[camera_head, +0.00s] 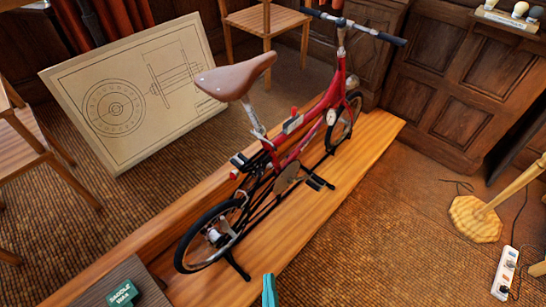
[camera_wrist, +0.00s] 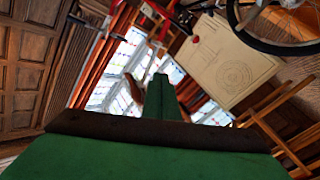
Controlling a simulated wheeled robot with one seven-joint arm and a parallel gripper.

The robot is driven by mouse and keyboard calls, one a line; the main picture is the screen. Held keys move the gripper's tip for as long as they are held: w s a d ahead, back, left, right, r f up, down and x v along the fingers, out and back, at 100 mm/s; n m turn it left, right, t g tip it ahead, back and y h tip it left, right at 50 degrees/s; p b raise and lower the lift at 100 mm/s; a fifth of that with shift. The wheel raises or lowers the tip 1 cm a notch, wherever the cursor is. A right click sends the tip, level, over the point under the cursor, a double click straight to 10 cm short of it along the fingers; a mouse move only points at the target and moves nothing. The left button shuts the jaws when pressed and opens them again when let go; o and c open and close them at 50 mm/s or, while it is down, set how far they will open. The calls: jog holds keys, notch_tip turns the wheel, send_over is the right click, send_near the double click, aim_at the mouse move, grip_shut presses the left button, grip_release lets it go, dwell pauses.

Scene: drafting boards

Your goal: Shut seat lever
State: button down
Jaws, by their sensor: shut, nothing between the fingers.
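The red bicycle (camera_head: 290,158) stands upright on a wooden platform, with its brown saddle (camera_head: 236,76) on a silver seat post (camera_head: 250,114). A small silver part (camera_head: 260,132) sits at the foot of the post; it is too small to tell whether it is the seat lever or how it is set. My gripper's teal tip (camera_head: 268,291) shows at the bottom edge, low and in front of the bicycle, well apart from the seat post. In the wrist view my green gripper (camera_wrist: 161,98) is shut and empty; the bicycle's wheel (camera_wrist: 262,44) shows at upper right.
A drawing board (camera_head: 140,88) leans behind the bicycle, near wooden chairs. A green saddle wax box (camera_head: 121,294) stands on a dark surface at lower left. A wooden stand (camera_head: 475,219) and a power strip (camera_head: 505,273) are at right. The carpet between is mostly clear.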

jog(key=w+d+n+y, duration=0.3)
jog(key=w+n+y, duration=0.3)
jog(key=w+n, duration=1.3)
jog(key=w, duration=1.1)
send_near(268, 143)
jog(key=w+a, duration=0.3)
jog(key=shift+w+d+r, duration=0.15)
jog(key=shift+w+d, duration=0.2)
jog(key=shift+d, duration=0.35)
jog(key=shift+g+y, duration=0.3)
jog(key=shift+g, duration=0.1)
